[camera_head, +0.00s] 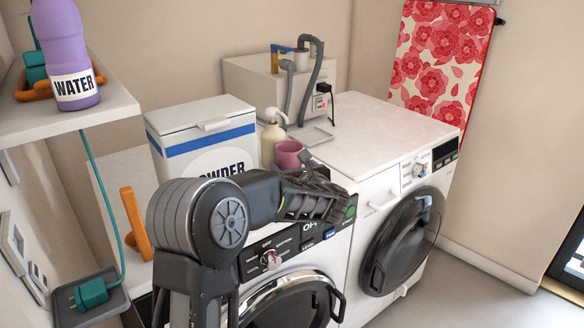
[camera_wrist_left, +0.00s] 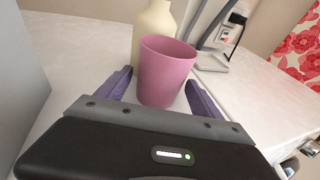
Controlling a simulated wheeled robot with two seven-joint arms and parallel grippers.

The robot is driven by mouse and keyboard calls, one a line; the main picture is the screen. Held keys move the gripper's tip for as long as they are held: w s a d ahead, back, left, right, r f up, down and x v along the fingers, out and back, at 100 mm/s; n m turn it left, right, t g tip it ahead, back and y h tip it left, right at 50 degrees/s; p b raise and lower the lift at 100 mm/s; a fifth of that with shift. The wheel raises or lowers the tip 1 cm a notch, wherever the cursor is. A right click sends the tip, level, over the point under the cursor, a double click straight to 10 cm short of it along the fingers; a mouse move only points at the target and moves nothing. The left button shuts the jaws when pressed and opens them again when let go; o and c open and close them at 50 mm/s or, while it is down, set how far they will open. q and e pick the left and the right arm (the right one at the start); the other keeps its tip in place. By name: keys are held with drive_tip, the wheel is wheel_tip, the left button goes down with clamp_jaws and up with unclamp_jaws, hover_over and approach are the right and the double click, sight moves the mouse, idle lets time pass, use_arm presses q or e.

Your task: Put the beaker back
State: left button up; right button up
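The beaker looks to be the pink cup (camera_head: 288,154), upright on the white top of the washing machines. It also shows in the left wrist view (camera_wrist_left: 165,70). My left gripper (camera_head: 306,174) is just in front of the cup, over the front edge of the machine top. In the left wrist view its two purple fingers are spread, one on each side of the cup's lower part. I cannot tell whether either finger touches the cup. In the head view my left arm hides most of the fingers. My right gripper is not in view.
A cream pump bottle (camera_head: 272,137) stands right behind the cup. A white powder box (camera_head: 203,140) stands to the left. A grey box with hoses (camera_head: 262,82) is at the back. A shelf (camera_head: 110,100) holds a purple water bottle (camera_head: 66,50). The right machine top (camera_head: 385,133) is clear.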

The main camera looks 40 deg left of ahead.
use_arm(q)
drive_tip(key=shift+o, duration=0.3)
drive_tip(key=shift+r, duration=0.1)
drive_tip(key=shift+r+p, duration=0.15)
drive_tip(key=shift+p, duration=0.15)
drive_tip(key=b+v, duration=0.1)
drive_tip(key=v, duration=1.1)
